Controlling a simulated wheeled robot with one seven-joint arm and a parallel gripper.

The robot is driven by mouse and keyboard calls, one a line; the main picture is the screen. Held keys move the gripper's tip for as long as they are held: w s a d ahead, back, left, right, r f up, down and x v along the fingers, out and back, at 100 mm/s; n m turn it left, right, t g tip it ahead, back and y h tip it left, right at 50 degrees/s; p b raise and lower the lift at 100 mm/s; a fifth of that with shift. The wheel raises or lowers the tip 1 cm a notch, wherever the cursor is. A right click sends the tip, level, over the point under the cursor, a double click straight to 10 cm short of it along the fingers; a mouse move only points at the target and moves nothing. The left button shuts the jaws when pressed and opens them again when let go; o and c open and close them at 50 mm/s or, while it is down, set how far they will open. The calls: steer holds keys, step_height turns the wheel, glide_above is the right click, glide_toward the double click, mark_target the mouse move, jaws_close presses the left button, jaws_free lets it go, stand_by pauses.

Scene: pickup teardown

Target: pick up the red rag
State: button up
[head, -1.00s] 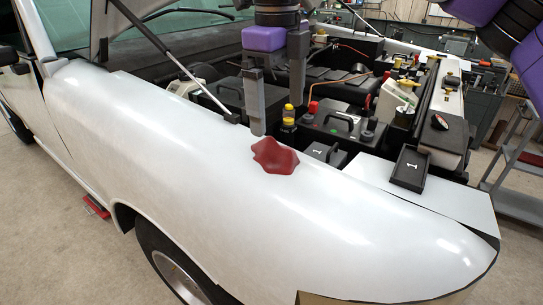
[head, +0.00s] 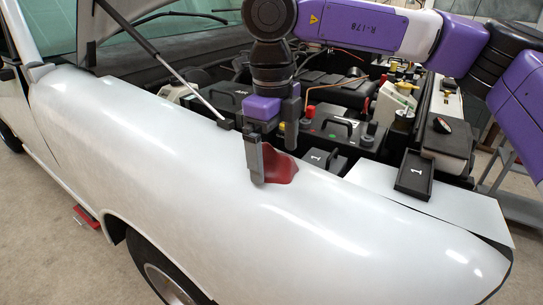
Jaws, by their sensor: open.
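The red rag (head: 283,168) lies crumpled on the upper edge of the truck's white fender (head: 190,190), beside the open engine bay. My gripper (head: 274,150) points down over the rag. Its near finger stands in front of the rag's left part and hides it. The other finger is farther back and to the right, and its tip is hard to make out against the dark engine bay. The jaws are apart. I cannot tell whether either finger touches the rag.
The engine bay behind the rag holds a black battery (head: 340,132) with a handle. A hood strut (head: 165,68) slants down at left. The fender in front is clear.

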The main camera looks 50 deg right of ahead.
mark_target(275, 150)
steer(key=shift+f, duration=0.3)
steer(key=c, duration=1.4)
step_height(275, 150, up, 20)
steer(key=p, duration=0.8)
